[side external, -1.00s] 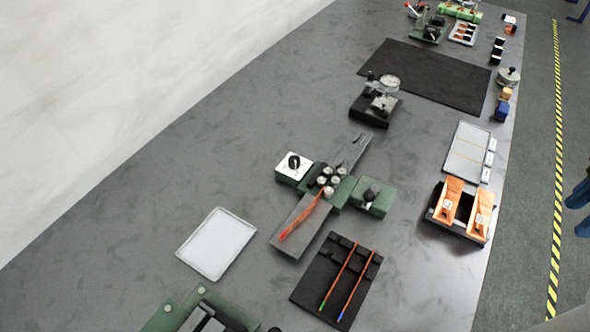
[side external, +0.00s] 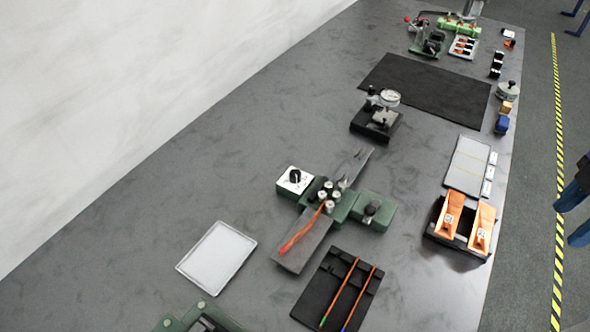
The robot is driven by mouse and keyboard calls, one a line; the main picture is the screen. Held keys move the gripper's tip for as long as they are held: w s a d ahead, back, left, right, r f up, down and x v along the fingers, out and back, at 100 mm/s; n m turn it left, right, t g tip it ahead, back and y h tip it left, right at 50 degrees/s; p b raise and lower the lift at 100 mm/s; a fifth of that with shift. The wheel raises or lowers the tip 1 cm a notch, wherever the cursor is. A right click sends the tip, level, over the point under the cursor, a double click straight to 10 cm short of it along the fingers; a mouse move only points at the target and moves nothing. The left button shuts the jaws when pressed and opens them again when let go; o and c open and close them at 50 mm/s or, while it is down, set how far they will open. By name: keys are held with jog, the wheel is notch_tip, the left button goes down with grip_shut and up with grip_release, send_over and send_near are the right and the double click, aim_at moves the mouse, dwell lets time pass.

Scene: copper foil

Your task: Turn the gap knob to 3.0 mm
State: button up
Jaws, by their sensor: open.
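A second dark knob (side external: 371,209) sits on the right green block. I cannot tell by label which one is the gap knob. An orange-red strip (side external: 303,232) lies along the bar up to the rollers. My gripper is not in view; nothing touches either knob.
A white tray (side external: 218,258) lies left of the fixture. A black rack (side external: 325,282) with two copper-coloured rods is in front. Orange holders (side external: 447,216) stand at the right. A dial gauge stand (side external: 377,121) and black mat (side external: 425,92) lie behind.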

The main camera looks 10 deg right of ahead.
jog(key=w+a+r+n, duration=0.4)
jog(key=w+a+n, duration=0.1)
jog(key=w+a, duration=0.55)
jog(key=n, duration=1.4)
send_over(295, 173)
notch_tip(295, 173, down, 3)
notch_tip(295, 173, down, 17)
grip_shut()
